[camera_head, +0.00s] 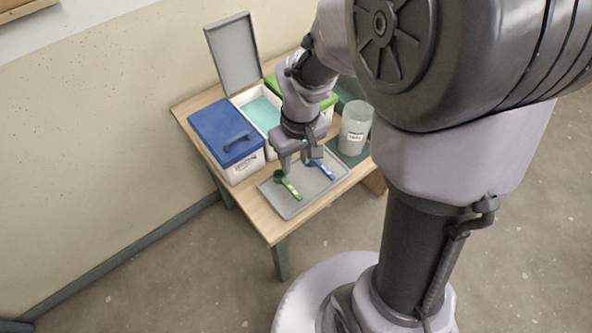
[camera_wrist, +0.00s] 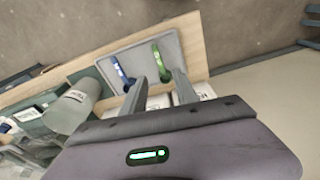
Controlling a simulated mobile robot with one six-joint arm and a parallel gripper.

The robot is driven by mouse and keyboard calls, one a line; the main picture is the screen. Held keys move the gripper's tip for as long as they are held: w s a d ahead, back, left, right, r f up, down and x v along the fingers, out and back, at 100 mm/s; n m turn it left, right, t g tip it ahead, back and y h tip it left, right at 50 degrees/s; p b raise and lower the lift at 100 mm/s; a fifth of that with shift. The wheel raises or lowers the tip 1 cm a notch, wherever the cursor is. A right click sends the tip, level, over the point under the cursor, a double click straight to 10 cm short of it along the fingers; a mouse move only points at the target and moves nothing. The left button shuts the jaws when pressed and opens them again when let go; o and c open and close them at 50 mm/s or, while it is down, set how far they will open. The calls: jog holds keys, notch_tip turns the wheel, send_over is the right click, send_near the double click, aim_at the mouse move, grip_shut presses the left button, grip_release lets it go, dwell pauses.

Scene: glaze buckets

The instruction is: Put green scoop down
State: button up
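The green scoop (camera_head: 288,186) lies on the grey tray (camera_head: 289,208), toward its left side. In the wrist view the green scoop (camera_wrist: 161,62) shows on the tray (camera_wrist: 140,60), with its near end close to the gap between my fingers. My gripper (camera_head: 301,160) is above the tray, pointing down. In the wrist view the two fingers of my gripper (camera_wrist: 160,77) stand apart with nothing clamped between them. The blue scoop (camera_head: 322,170) lies on the tray to the right of the green one, and it also shows in the wrist view (camera_wrist: 121,74).
A white bucket with a shut blue lid (camera_head: 222,130) stands left of the tray. An open bucket with teal contents (camera_head: 262,112) has its grey lid (camera_head: 234,52) raised behind it. A translucent jug (camera_head: 355,128) stands right. The wooden table's (camera_head: 262,222) front strip is clear.

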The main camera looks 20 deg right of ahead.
jog(key=s+a+r+m+t+y, duration=0.1)
jog(key=s+a+r+m+t, duration=0.1)
jog(key=s+r, duration=0.4)
jog(key=s+a+r+m+t, duration=0.2)
jog(key=s+a+r+m, duration=0.1)
jog(key=s+r, duration=0.4)
notch_tip(320, 180, up, 3)
jog(key=shift+s+r+m+t+y, duration=0.15)
jog(key=shift+s+m+t+y, duration=0.2)
jog(key=shift+m, duration=0.55)
jog(key=shift+f+b, duration=0.6)
jog(key=shift+b, duration=0.05)
